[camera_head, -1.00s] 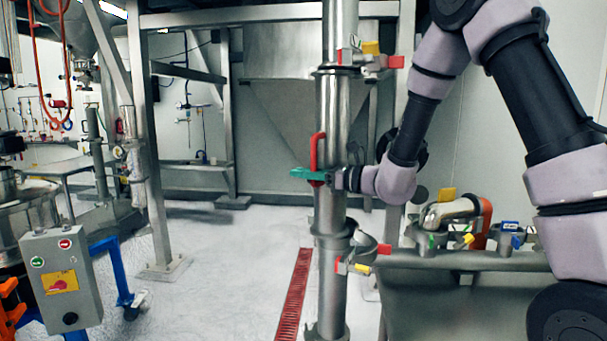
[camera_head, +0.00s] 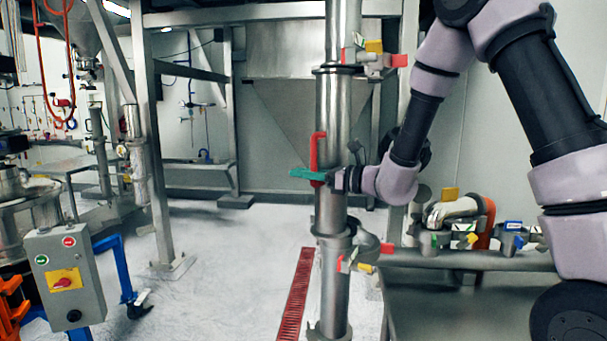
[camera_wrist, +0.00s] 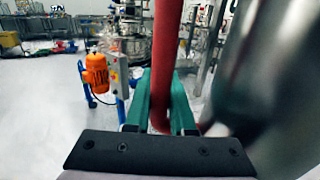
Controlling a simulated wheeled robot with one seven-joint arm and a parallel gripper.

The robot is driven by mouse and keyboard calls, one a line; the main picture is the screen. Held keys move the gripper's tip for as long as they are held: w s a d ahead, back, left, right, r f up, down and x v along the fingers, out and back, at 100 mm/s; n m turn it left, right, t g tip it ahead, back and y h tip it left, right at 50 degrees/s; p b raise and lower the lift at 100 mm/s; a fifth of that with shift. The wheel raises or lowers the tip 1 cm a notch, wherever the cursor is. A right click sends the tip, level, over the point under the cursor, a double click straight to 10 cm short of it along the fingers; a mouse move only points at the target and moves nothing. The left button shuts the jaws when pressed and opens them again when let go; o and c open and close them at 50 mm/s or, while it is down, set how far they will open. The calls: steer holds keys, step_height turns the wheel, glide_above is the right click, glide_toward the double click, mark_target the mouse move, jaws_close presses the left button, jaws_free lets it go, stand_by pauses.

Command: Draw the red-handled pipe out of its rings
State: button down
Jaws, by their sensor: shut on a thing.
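The steel pipe (camera_head: 332,208) stands upright in the middle of the head view, with a red handle (camera_head: 318,150) on its left side. Clamp rings sit around the pipe line above, the upper ring (camera_head: 338,70), and below, the lower ring (camera_head: 333,240). My gripper (camera_head: 306,174) has green fingers and is shut on the red handle near its lower end. In the wrist view the red handle (camera_wrist: 165,60) passes between the green fingers (camera_wrist: 160,98), and the blurred pipe (camera_wrist: 250,80) is close on the right.
A steel table (camera_head: 470,260) with pipe fittings (camera_head: 460,210) stands at right. A grey control box (camera_head: 62,280) is at left front. A steel frame post (camera_head: 150,150) stands left of the pipe. The floor between is clear, with a red drain grate (camera_head: 297,300).

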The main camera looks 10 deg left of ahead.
steer(key=shift+s+a+r, duration=0.1)
steer(key=shift+s+a, duration=0.3)
steer(key=shift+s, duration=0.25)
steer(key=shift+s+a, duration=0.4)
steer(key=shift+s, duration=0.2)
stand_by(1.0)
